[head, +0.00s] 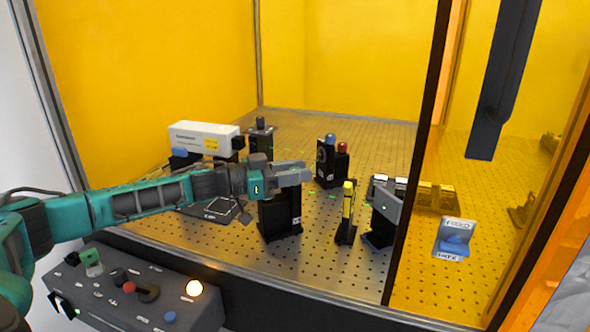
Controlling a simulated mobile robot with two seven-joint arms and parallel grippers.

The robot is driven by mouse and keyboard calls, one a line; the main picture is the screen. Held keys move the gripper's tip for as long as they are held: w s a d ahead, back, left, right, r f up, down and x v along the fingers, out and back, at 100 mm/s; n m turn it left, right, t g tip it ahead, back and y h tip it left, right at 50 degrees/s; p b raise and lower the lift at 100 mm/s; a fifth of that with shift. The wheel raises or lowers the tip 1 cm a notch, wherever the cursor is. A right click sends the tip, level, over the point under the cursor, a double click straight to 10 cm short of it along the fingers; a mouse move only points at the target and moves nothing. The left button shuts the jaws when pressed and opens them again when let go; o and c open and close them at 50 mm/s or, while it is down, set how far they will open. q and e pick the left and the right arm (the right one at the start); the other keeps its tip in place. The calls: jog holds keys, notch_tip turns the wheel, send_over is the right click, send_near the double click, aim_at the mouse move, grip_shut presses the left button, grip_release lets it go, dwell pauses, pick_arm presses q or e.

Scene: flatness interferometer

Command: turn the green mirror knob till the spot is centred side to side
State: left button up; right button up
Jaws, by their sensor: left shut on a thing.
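My left gripper (300,173) reaches in from the left and is shut at the top of a black mirror mount (281,215) in the middle of the perforated bench. The green mirror knob itself is hidden by the fingers, which close where the knobs stand on the other mounts. Short green beam traces show over the bench around the mounts. I cannot make out the spot or whether it is centred. My right gripper is not in view.
A black mount with blue and red knobs (333,162) stands behind the gripper. A yellow-topped post (347,212) stands to its right. A white laser box (203,138) is at the back left. A control box (135,295) with a lit lamp is in front. Amber panels enclose the bench.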

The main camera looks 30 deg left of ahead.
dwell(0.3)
pick_arm(q)
jog(key=o, duration=0.9)
jog(key=shift+b+v, duration=1.15)
jog(key=shift+v, duration=5.3)
jog(key=shift+w+r+p, duration=0.1)
jog(key=shift+r+p, duration=1.05)
jog(key=shift+r, duration=4.35)
